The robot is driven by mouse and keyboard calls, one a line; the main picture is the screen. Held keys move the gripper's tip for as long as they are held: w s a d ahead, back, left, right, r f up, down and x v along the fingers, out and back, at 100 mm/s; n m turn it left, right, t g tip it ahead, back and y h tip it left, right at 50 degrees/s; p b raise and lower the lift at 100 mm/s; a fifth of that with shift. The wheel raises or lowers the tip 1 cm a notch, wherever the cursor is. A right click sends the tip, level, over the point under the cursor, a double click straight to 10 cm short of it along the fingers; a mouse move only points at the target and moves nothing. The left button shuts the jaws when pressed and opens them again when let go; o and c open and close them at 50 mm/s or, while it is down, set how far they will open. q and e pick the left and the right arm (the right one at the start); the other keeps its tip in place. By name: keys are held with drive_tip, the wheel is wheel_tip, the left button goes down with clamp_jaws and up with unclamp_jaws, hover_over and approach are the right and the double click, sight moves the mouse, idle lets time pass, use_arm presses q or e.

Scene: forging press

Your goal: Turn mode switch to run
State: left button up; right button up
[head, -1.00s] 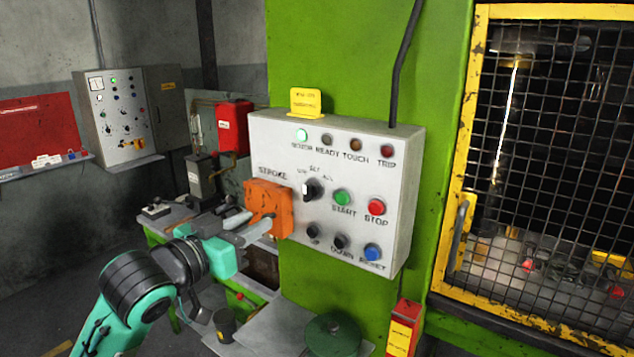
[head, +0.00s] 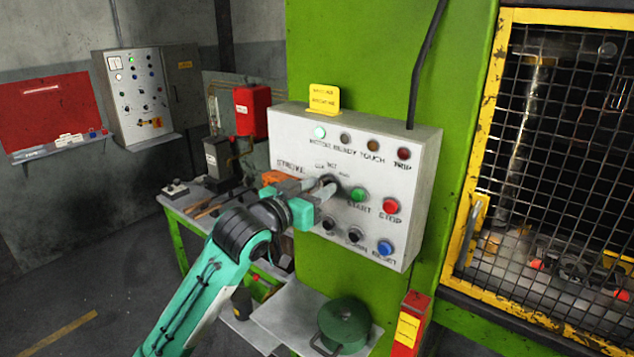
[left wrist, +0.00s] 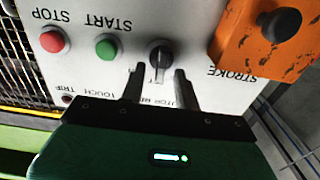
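The mode switch is a black rotary knob with a pale pointer on the light grey control panel (head: 285,128). In the left wrist view the knob (left wrist: 160,54) lies ahead of and between my left fingertips, its pointer directed down the picture. That view shows the panel upside down. My left gripper (left wrist: 159,72) is open, one finger on each side of the knob line; I cannot tell whether either touches it. In the head view the left gripper (head: 322,192) is at the knob and partly hides it and its position labels. My right gripper is in neither view.
The green START (head: 358,195) and red STOP (head: 390,206) buttons sit right of the knob, and the blue RESET button (head: 385,248) below. An orange box (left wrist: 265,35) marked near STROKE stands out from the panel beside the gripper. A mesh guard (head: 545,150) is at right.

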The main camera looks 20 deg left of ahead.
use_arm(q)
drive_tip(key=shift+w, duration=0.15)
clamp_jaws()
drive_tip(key=shift+m, duration=0.4)
drive_tip(key=m+p, duration=0.1)
drive_tip(key=m, duration=0.2)
drive_tip(key=shift+d+m, duration=0.15)
drive_tip(key=shift+m, duration=0.15)
drive_tip(key=shift+d+f+m+p, duration=0.1)
drive_tip(key=shift+m+p, duration=0.2)
drive_tip(key=shift+m, duration=0.8)
drive_tip(key=shift+d+f+m+p, duration=0.1)
drive_tip(key=shift+m+p, duration=0.2)
drive_tip(key=shift+m, duration=0.8)
